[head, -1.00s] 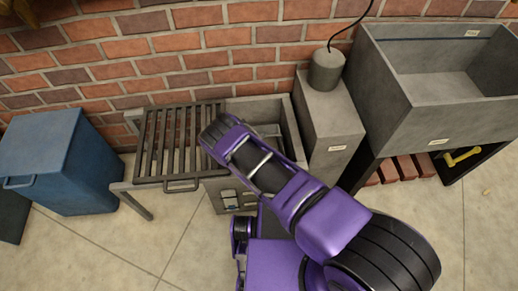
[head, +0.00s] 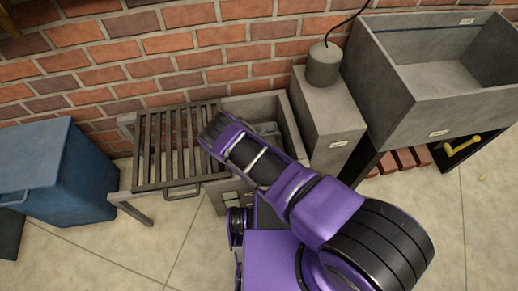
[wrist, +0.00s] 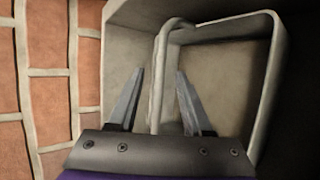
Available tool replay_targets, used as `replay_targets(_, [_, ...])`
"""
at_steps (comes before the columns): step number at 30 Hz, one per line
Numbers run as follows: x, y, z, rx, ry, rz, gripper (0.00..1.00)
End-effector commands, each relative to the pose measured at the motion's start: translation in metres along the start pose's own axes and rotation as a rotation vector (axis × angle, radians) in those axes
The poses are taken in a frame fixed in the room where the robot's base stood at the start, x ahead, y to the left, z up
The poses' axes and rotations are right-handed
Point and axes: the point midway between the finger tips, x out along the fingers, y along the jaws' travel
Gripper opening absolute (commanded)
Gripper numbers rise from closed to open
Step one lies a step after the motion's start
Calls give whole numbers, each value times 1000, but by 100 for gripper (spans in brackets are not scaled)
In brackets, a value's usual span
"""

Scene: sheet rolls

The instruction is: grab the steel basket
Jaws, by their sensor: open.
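The steel basket shows in the wrist view as a pale grey squared frame (wrist: 272,75) with a raised bar-like handle (wrist: 158,75) on its left side. It sits inside a grey open-topped box. My gripper (wrist: 160,72) is open, with one finger on each side of the bar. The bar runs between the fingers, and I cannot tell if either touches it. In the head view, only a small grey part of the basket (head: 266,129) shows in the box (head: 291,125). My purple arm covers the rest, and my gripper's fingers are hidden there.
A slatted metal grate (head: 175,140) with a front handle adjoins the box on the left. A blue bin (head: 75,180) stands farther left. A grey block (head: 325,125) with a cylinder on top and a large stone sink (head: 440,110) stand right. A brick wall is behind.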

Motion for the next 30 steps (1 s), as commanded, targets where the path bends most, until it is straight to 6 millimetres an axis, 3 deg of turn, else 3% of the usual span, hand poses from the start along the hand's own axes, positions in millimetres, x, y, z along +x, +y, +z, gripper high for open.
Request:
replay_targets(1, [0, 0, 0, 0, 0, 0, 44])
replay_targets(9, [0, 0, 0, 0, 0, 0, 0])
replay_targets(30, [0, 0, 0, 0, 0, -1, 0])
